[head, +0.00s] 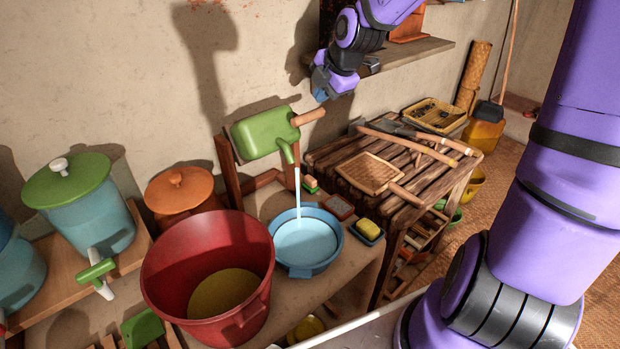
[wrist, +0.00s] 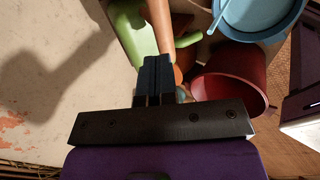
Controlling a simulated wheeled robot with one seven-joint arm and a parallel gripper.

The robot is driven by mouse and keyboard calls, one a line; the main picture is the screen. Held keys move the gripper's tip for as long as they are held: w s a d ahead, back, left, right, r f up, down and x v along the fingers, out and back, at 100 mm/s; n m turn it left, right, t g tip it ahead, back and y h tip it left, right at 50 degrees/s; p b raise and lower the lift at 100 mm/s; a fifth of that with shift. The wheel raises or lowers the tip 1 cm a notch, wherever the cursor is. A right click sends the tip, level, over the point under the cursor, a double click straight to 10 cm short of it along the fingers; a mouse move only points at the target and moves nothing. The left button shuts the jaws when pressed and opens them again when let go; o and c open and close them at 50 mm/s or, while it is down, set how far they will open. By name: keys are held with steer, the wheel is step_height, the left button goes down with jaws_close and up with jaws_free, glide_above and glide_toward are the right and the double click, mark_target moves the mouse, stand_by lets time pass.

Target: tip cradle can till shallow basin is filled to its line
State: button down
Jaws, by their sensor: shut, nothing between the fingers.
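The green cradle can (head: 262,132) hangs tilted in a wooden cradle (head: 229,170) against the wall, spout down. A pale stream (head: 298,190) runs from its spout into the shallow blue basin (head: 334,243). The basin holds pale liquid below its rim; I cannot make out a line. The can's wooden handle (head: 309,116) points up to the right. My gripper (head: 321,94) is shut and empty, just above the handle's end. In the wrist view, the shut fingers (wrist: 155,68) are near the handle (wrist: 160,24), beside the green can (wrist: 131,28); contact is unclear.
A large red tub (head: 162,262) stands left of the basin. A yellow sponge in a dish (head: 368,230) lies right of it. A slatted wooden rack (head: 330,156) with a woven paddle (head: 368,172) and tools stands further right. A wall shelf (head: 420,50) is beside my gripper.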

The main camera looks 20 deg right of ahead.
steer(key=s+a+f+m+g+y, duration=0.25)
steer(key=s+f+m+y, duration=0.25)
steer(key=f+m+y, duration=0.35)
steer(key=s+a+f+m+g+y, duration=0.1)
steer(key=s+f+m+g+y, duration=0.4)
steer(key=m+y, duration=0.5)
steer(key=w+d+f+m+t+h, duration=0.15)
steer(key=m+t+h, duration=0.25)
steer(key=m+t, duration=0.65)
steer(key=d+f+m+t+h, duration=0.2)
steer(key=f+m+t+h, duration=0.15)
steer(key=m+t, duration=0.7)
steer(key=w+d+f+m+t+h, duration=0.15)
steer(key=m+t+h, duration=0.45)
steer(key=m, duration=0.8)
steer(key=w+a+r+y, duration=0.1)
steer(key=w+a+r, duration=0.1)
steer(key=w+r, duration=0.6)
steer(key=shift+w+a+r, duration=0.25)
steer(key=shift+w+r, duration=0.05)
steer(key=shift+r, duration=0.35)
steer(key=shift+r, duration=0.1)
